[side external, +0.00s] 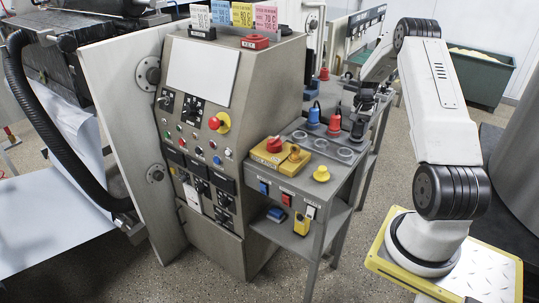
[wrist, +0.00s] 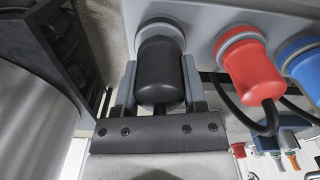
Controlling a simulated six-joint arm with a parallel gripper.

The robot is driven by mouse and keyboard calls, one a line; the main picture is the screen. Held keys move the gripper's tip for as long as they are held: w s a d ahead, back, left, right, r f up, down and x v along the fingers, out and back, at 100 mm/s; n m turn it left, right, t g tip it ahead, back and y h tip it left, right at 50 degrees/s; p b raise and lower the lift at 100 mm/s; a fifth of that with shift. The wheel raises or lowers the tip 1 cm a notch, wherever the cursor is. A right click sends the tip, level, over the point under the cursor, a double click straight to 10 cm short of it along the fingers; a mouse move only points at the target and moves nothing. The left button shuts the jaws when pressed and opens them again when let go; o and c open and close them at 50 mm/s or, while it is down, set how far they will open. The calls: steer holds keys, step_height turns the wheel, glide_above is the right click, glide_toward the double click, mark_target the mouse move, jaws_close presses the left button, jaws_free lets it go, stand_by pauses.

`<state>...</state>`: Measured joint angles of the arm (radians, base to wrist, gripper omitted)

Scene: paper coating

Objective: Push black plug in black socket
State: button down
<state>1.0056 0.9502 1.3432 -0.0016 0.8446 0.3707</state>
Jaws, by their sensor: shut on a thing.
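The black plug (wrist: 161,72) is between the two jaws of my gripper (wrist: 160,88) in the wrist view. Its far end meets a grey ring on the grey panel; how deep it sits is hidden. In the side view the black plug (side external: 357,128) stands at the right end of the row of plugs, with my gripper (side external: 364,104) at it from behind. Several round grey sockets lie on the table top in front of the plugs, such as the right one (side external: 345,154). I cannot tell which is the black socket.
A red plug (side external: 335,122) and a blue plug (side external: 314,116) stand left of the black one, with cables behind them. A tall control cabinet (side external: 215,130) stands at left.

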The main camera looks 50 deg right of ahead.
steer(key=shift+f, duration=0.4)
stand_by(0.3)
steer(key=shift+c, duration=0.3)
jaws_free()
steer(key=shift+r, duration=0.1)
steer(key=shift+r, duration=3.8)
